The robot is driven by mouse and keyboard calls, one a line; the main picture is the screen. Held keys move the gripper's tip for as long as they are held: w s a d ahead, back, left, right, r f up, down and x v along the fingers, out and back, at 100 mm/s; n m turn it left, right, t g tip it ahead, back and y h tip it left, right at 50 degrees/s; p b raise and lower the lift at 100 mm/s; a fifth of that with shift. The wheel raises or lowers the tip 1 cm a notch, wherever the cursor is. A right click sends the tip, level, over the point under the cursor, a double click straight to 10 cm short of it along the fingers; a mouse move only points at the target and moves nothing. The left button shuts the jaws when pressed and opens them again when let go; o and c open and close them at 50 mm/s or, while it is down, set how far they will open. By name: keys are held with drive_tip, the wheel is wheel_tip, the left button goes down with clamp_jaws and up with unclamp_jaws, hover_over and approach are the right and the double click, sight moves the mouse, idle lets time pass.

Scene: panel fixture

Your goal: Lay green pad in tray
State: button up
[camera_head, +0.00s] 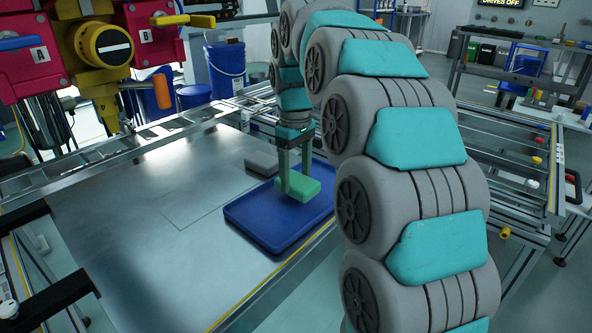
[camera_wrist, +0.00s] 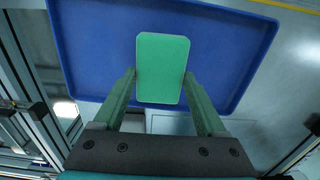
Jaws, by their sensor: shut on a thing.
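The green pad (camera_head: 303,186) is a flat block held between the two fingers of my gripper (camera_head: 291,188). In the wrist view the green pad (camera_wrist: 162,68) is upright in the picture, with a finger on each side of its lower half, and my gripper (camera_wrist: 161,90) is shut on it. The blue tray (camera_head: 262,219) lies on the metal table, and the pad is over its area in both views. The tray also fills the background of the wrist view (camera_wrist: 95,50). I cannot tell whether the pad touches the tray floor.
A grey block (camera_head: 261,163) lies on the metal table (camera_head: 130,215) just behind the tray. The table left of the tray is clear. A red and yellow panel fixture (camera_head: 100,45) stands at the back left. Blue buckets (camera_head: 224,68) stand behind the table.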

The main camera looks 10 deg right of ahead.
drive_tip(key=o, duration=1.1)
drive_tip(key=shift+o, duration=0.2)
wheel_tip(320, 180, up, 7)
drive_tip(key=shift+r+p, duration=0.2)
drive_tip(key=shift+p, duration=0.35)
drive_tip(key=shift+s+r, duration=0.15)
drive_tip(key=s+f+m, duration=0.2)
drive_tip(key=s+f, duration=0.4)
drive_tip(key=s, duration=0.5)
drive_tip(key=s+f+m+g, duration=0.1)
drive_tip(key=s+f+m, duration=0.1)
drive_tip(key=s+f, duration=0.5)
drive_tip(key=s+f+m, duration=0.3)
drive_tip(key=s+f, duration=0.3)
drive_tip(key=s, duration=1.1)
drive_tip(key=shift+s+f+g, duration=0.15)
drive_tip(key=shift+f+g, duration=0.05)
drive_tip(key=shift+g, duration=0.1)
drive_tip(key=shift+d, duration=0.1)
